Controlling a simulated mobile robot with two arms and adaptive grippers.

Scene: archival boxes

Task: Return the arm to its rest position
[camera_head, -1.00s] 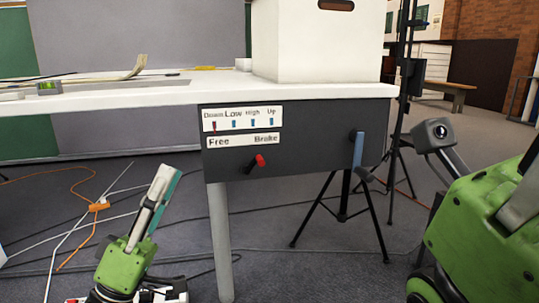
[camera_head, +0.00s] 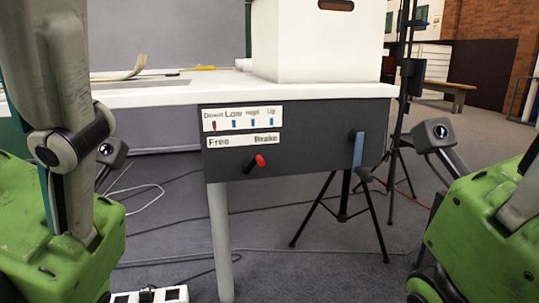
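My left arm (camera_head: 75,140) stands upright at the left edge, close to the camera, with a grey link, a dark round joint and a green body. Its gripper is out of the frame. My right arm (camera_head: 480,235) is folded low at the right edge, and its gripper is also out of the frame. Neither arm visibly touches the table (camera_head: 320,91). A dark panel (camera_head: 330,150) under the tabletop carries labels and a red-tipped lever (camera_head: 257,162), which tilts right under the word Brake.
A white archival box (camera_head: 315,45) with a handle slot stands on the tabletop. A tripod (camera_head: 343,205) and a dark stand (camera_head: 402,90) stand behind the table. A power strip (camera_head: 150,296) and cables lie on the floor. The floor before the panel is open.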

